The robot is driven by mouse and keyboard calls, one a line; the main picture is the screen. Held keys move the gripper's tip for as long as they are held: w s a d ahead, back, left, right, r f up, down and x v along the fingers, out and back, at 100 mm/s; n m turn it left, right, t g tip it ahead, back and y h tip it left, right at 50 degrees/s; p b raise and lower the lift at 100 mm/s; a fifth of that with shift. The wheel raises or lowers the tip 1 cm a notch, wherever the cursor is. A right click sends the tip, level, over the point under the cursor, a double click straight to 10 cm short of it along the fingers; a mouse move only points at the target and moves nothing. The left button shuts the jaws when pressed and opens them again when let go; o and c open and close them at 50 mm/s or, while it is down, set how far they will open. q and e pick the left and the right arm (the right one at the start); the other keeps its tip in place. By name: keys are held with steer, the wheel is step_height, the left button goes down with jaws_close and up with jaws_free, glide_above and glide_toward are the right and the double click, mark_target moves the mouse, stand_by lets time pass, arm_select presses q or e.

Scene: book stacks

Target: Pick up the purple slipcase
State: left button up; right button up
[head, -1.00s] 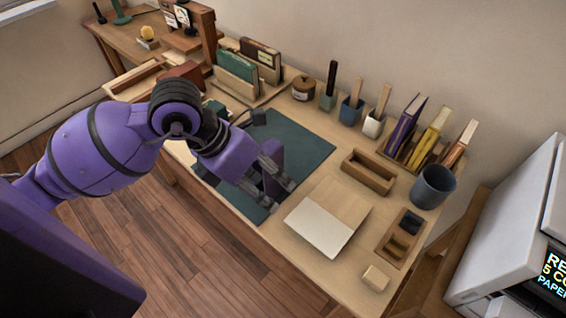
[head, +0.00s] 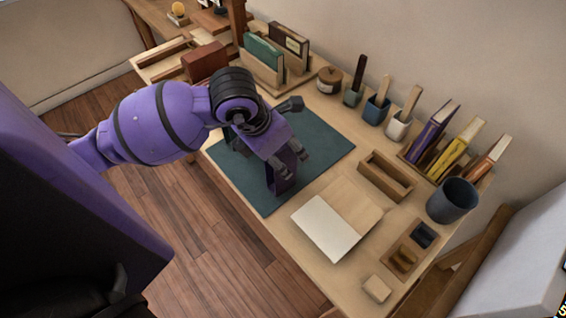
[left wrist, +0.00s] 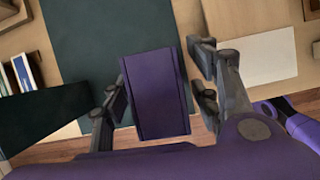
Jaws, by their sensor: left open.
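The purple slipcase (left wrist: 155,95) is between the two fingers of my left gripper (left wrist: 160,92) in the left wrist view. The left finger is close to its left side, and a gap shows between it and the right finger. In the head view, my left gripper (head: 285,165) is over the front of the dark green mat (head: 325,145). The slipcase (head: 281,184) shows there only in part, below the fingers and partly hidden by them. My left gripper is open.
A white-and-tan board (head: 325,228) lies right of the mat. Behind it are an open wooden box (head: 386,178), a dark cup (head: 453,200) and a rack holding purple, yellow and orange books (head: 455,150). Holders with upright tools line the back. The mat's right part is clear.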

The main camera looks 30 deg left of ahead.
arm_select(q)
steer(key=shift+f, duration=0.35)
steer(key=shift+c, duration=0.2)
steer(key=c, duration=1.2)
